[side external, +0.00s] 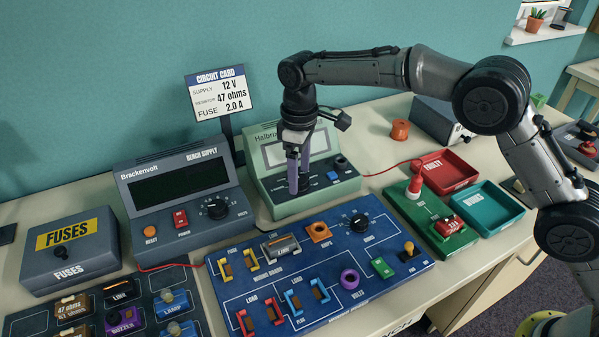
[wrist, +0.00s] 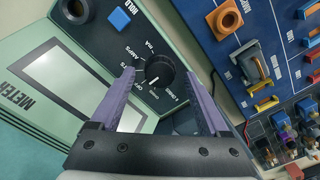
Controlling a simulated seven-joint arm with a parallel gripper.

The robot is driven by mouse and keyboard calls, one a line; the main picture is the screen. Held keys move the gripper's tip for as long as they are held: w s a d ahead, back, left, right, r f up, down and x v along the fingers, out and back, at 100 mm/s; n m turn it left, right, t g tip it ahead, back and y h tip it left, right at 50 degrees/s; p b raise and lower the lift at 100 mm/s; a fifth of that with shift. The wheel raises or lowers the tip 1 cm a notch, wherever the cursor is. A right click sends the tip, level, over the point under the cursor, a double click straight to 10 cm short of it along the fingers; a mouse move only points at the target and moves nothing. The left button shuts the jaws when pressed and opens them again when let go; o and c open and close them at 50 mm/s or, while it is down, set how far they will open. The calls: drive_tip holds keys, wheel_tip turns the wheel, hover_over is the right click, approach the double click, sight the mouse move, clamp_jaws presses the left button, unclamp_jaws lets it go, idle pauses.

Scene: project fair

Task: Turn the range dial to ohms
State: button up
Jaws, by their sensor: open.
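The green meter (side external: 258,172) stands at the back of the bench, with a blue button and a dark control panel. Its black range dial (wrist: 157,70) shows in the wrist view, with small white labels around it, among them OFF and AMPS. I cannot tell for sure which label its mark points at. My gripper (side external: 298,188) is over the meter's panel, pointing down, and its purple fingers hide the dial in the side view. In the wrist view the open fingers (wrist: 159,73) stand either side of the dial, with gaps showing; contact is not clear.
The blue button (wrist: 121,19) and a dark socket lie close to the dial. The grey bench supply (side external: 150,235) stands left of the meter. The blue wiring board (side external: 330,245) lies in front, and a green board with a red-topped post (side external: 414,188) is to the right.

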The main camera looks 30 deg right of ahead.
drive_tip(key=shift+f, duration=0.35)
clamp_jaws()
drive_tip(key=shift+n, duration=0.3)
drive_tip(key=shift+r+n, duration=0.1)
drive_tip(key=shift+n, duration=3.1)
unclamp_jaws()
